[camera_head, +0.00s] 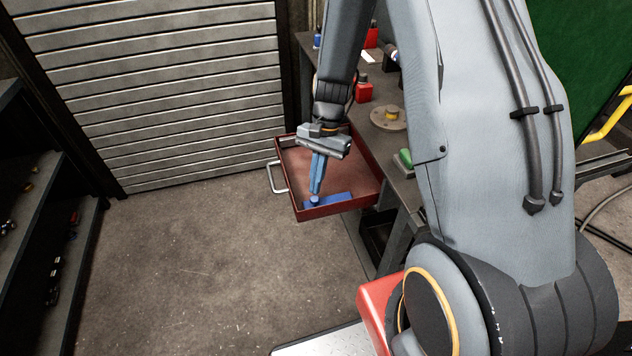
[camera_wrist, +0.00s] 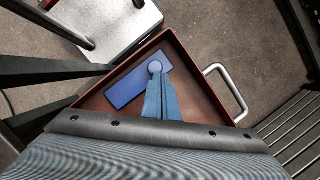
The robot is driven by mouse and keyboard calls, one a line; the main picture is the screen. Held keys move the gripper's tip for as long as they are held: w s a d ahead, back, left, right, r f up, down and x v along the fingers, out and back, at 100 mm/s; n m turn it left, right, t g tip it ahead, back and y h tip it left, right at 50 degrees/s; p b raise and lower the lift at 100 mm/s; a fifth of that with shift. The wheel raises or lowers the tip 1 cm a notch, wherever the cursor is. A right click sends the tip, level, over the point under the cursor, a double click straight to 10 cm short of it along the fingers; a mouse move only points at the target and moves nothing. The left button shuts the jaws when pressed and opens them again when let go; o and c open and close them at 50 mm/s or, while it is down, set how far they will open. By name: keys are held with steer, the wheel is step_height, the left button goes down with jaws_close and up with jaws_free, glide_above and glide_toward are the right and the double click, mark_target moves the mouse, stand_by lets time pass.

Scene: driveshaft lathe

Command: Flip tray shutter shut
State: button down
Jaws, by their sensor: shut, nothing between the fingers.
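A red open drawer-like tray (camera_head: 360,199) with a metal handle (camera_head: 273,178) sticks out from the workbench. A flat blue piece with a round knob at one end lies inside it; it shows in the wrist view as a blue bar (camera_wrist: 127,88) with a round knob (camera_wrist: 155,67). My gripper (camera_head: 316,190) points down into the tray, its blue fingers shut with nothing between them. In the wrist view the fingertips (camera_wrist: 158,78) are right by the knob; I cannot tell whether they touch it. No separate shutter can be made out for sure.
The workbench (camera_head: 405,130) right of the tray holds a red block (camera_head: 363,92), a round disc (camera_head: 389,117) and a green item (camera_head: 405,158). A slatted roller door (camera_head: 150,80) stands behind. Dark shelves (camera_head: 60,220) stand at left. The floor left of the tray is clear.

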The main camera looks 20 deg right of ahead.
steer(key=p+v, duration=0.6)
steer(key=v, duration=0.3)
steer(key=shift+r, duration=0.35)
steer(key=shift+d, duration=0.15)
